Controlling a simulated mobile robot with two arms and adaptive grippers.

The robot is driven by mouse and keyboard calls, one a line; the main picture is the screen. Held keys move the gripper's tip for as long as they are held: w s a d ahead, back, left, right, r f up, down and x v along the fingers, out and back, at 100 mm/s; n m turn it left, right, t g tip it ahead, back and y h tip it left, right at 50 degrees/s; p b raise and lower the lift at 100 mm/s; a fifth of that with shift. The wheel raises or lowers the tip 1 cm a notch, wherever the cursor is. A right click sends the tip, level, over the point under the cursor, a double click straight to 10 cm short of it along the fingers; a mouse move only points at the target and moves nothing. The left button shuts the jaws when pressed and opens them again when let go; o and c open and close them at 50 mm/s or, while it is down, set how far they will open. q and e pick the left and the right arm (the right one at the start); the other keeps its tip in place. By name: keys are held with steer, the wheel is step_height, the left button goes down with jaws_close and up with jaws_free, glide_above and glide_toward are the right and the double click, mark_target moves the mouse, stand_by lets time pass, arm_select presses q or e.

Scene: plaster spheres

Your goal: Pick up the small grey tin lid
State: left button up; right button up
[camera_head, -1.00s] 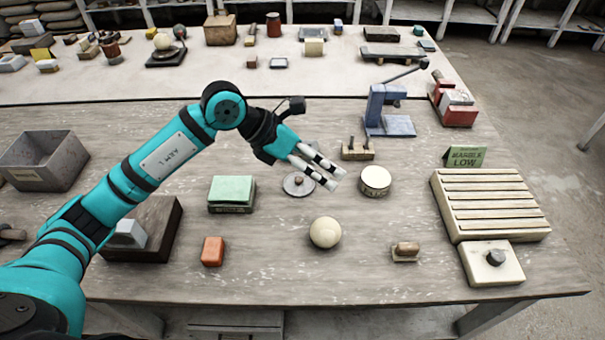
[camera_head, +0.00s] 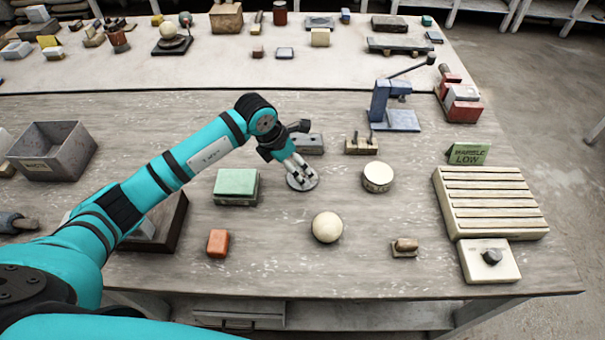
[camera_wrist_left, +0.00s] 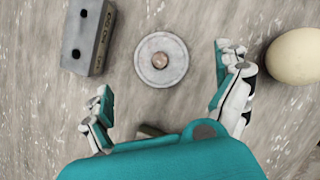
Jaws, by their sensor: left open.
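The small grey tin lid (camera_head: 300,184) is a flat round disc with a brownish knob at its centre. It lies on the worn work table, partly hidden by the fingers in the head view. It shows whole in the left wrist view (camera_wrist_left: 148,75). My left gripper (camera_head: 303,172) is open at the lid, fingers pointing down. In the left wrist view, the lid lies ahead between the two spread fingers (camera_wrist_left: 162,78), with nothing gripped. Whether the fingertips touch the table, I cannot tell. My right gripper is not in view.
A grey block with holes (camera_head: 310,144) lies just behind the lid; it shows in the wrist view (camera_wrist_left: 88,38). A cream sphere (camera_head: 327,227), a round cream tin (camera_head: 377,177) and a green-topped block (camera_head: 236,186) stand nearby. Bare table surrounds the lid.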

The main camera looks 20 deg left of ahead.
arm_select(q)
steer(key=shift+w+d+f+p, duration=0.15)
steer(key=shift+f+p, duration=0.2)
steer(key=shift+f, duration=0.15)
steer(key=p+x, duration=0.1)
steer(key=x, duration=0.2)
steer(key=shift+f, duration=0.35)
steer(key=shift+w+d+f, duration=0.15)
steer(key=shift+f, duration=0.25)
steer(key=c, duration=0.9)
